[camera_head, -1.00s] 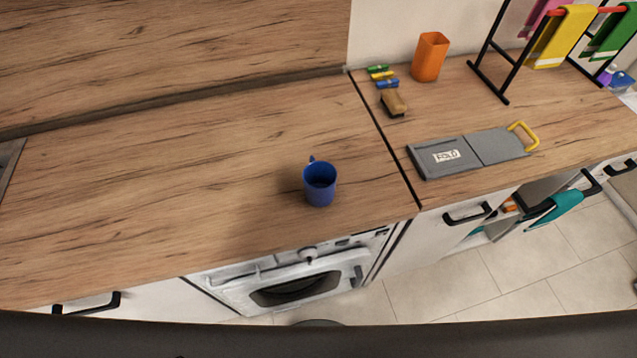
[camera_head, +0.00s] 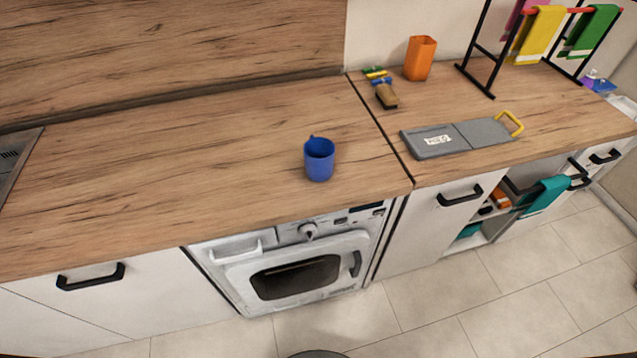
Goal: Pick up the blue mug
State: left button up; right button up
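The blue mug (camera_head: 319,162) stands upright on the wooden countertop (camera_head: 190,170), near its front edge and above the white oven. Its handle is at the back, mostly hidden behind the rim. The mug looks empty, though its bottom is not visible. Neither of my grippers shows in the head view.
A grey folding board (camera_head: 460,137) with a yellow handle lies right of the mug. Behind it are a brush (camera_head: 386,97), an orange cup (camera_head: 420,58) and a black rack (camera_head: 480,75) with towels. The counter left of the mug is clear. The oven (camera_head: 295,270) is below.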

aim_at(320, 153)
jog(key=z, duration=2.45)
jog(key=i, duration=2.75)
jog(key=u, duration=3.5)
